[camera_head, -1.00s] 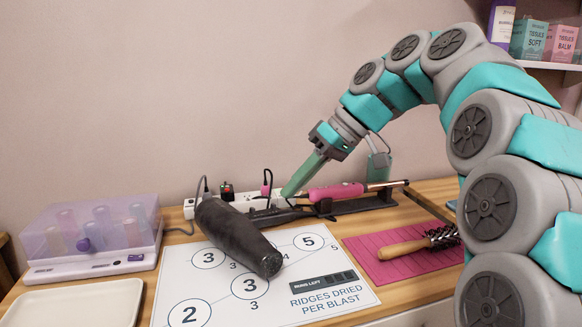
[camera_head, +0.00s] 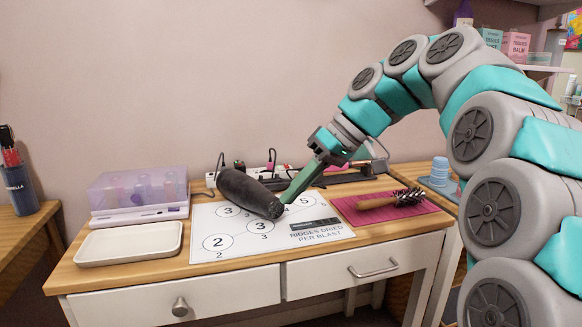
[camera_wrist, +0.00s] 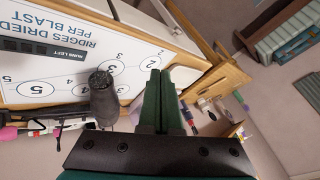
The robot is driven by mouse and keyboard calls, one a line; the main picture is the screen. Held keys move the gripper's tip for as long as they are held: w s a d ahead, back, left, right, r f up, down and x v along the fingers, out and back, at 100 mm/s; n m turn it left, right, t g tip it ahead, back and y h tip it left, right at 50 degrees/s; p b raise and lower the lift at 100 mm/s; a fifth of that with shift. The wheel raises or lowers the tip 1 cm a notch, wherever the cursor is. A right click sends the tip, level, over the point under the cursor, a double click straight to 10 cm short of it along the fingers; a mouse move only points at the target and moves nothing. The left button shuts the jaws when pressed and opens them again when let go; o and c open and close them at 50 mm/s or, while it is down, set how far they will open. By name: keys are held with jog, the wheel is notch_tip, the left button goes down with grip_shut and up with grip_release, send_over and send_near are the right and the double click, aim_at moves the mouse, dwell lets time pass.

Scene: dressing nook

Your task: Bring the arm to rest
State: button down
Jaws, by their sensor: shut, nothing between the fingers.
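My arm arches in from the right side of the head view, bent downward at the wrist. My gripper (camera_head: 289,198) points down and left in front of the desk scene, its green fingers closed together and empty. In the wrist view the two fingers (camera_wrist: 160,76) lie side by side with nothing between them. The dark hair dryer (camera_head: 248,192) lies on the white numbered mat (camera_head: 205,257), just left of the fingertips in the head view. I cannot tell the exact gap between them.
The wooden desk (camera_head: 75,281) holds a white tray (camera_head: 130,241), a purple lidded box (camera_head: 138,193), a power strip and a brush (camera_head: 393,199) on a pink mat (camera_head: 352,217). A dark cup (camera_head: 20,189) stands on another surface at left. A shelf is at upper right.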

jog(key=s+d+f+m+h, duration=0.2)
jog(key=s+d+f+m, duration=0.1)
jog(key=s+f, duration=0.6)
jog(key=s+d+f+m+g+h, duration=0.1)
jog(key=s+d+f+m+h, duration=0.2)
jog(key=s+d+f, duration=0.3)
jog(key=s+d+f+m+h, duration=0.2)
jog(key=s+d+f, duration=0.3)
jog(key=s+f, duration=0.8)
jog(key=s+m, duration=0.1)
jog(key=s, duration=0.1)
jog(key=shift+s+d+f+g+h, duration=0.2)
jog(key=shift+s+f+g+h, duration=0.1)
jog(key=shift+f+g+h, duration=0.1)
jog(key=shift+r, duration=0.45)
